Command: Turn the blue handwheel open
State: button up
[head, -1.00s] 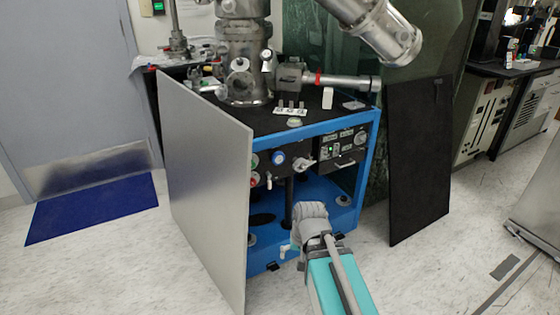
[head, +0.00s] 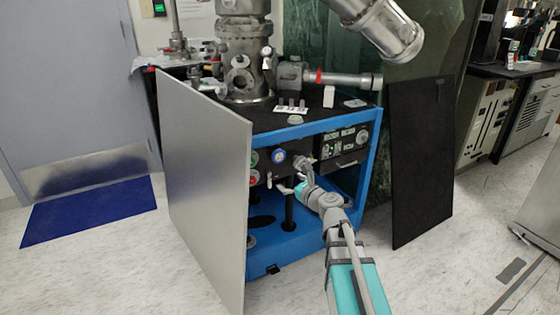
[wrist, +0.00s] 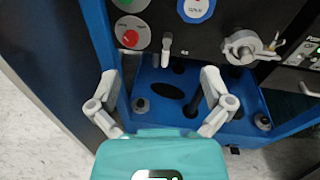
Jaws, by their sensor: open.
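A round blue dial-like disc with a pale centre (head: 278,156) is on the dark front panel of the blue-framed cabinet. It also shows, cut by the top edge, in the wrist view (wrist: 196,9); whether it is the handwheel I cannot tell. My gripper (wrist: 158,82) is open and empty, its fingers spread below and to the left of the disc, apart from it. In the head view my gripper (head: 294,184) is just in front of the panel, lower than the disc. A grey valve-like fitting (wrist: 243,47) sits right of the disc.
A small pale lever (wrist: 167,48) hangs between. A silver panel (head: 205,185) flanks the cabinet's left; a black panel (head: 420,165) leans at right.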

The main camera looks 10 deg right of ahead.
jog(key=d+m, duration=0.1)
jog(key=w+d+m+t+h, duration=0.1)
jog(key=m, duration=0.1)
jog(key=d+r+m, duration=0.1)
jog(key=m, duration=0.1)
jog(key=shift+w+t+h, duration=0.25)
jog(key=shift+t+h, duration=0.05)
jog(key=shift+t, duration=0.1)
